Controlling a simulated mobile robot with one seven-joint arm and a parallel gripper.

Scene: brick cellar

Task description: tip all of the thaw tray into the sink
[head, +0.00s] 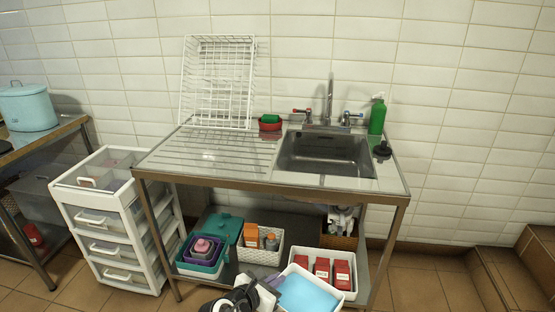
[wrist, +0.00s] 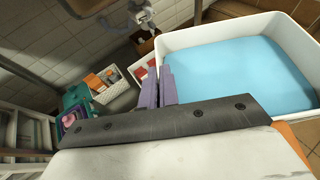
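The thaw tray is a white tray (head: 260,300) with a flat light-blue filling (head: 305,294). It is low in front of the steel table at the bottom of the head view, cut off by the frame edge. In the wrist view the tray (wrist: 212,37) fills the upper right, and the blue filling lies inside its walls. My gripper (wrist: 163,86) has purple fingers close together at the tray's left wall, apparently pinching it; the exact contact is partly hidden. The steel sink (head: 322,155) is set into the right of the table top, and its basin looks empty.
A tap (head: 328,105), green bottle (head: 377,115) and red-green sponge holder (head: 270,122) line the sink's back. A white wire rack (head: 217,80) stands on the drainboard (head: 215,155). Tubs and a bin of red packages (head: 341,272) fill the lower shelf. A drawer unit (head: 115,220) stands left.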

